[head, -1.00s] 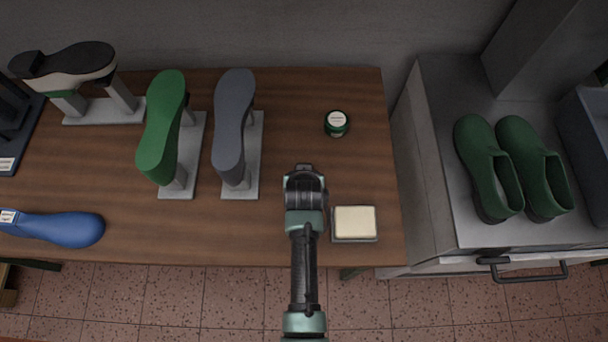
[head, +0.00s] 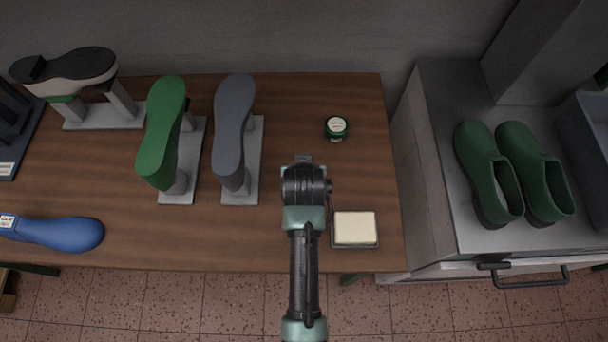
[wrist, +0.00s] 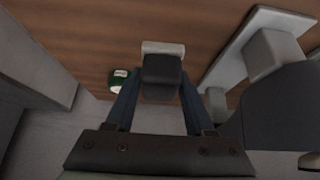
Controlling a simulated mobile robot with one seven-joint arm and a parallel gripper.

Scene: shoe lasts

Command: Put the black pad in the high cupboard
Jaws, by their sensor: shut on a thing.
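In the wrist view my gripper (wrist: 161,84) has its two bluish fingers closed on a dark block with a pale grey strip at its far end. I take this block to be the black pad (wrist: 160,70). In the head view my gripper (head: 305,165) is over the right part of the wooden table, and its wrist hides most of what it holds. The high cupboard is not in either view.
A cream pad in a grey tray (head: 355,229) lies just right of my gripper. Grey (head: 233,125) and green (head: 163,130) lasts stand left. Green clogs (head: 515,170) sit on the metal cabinet (head: 440,130).

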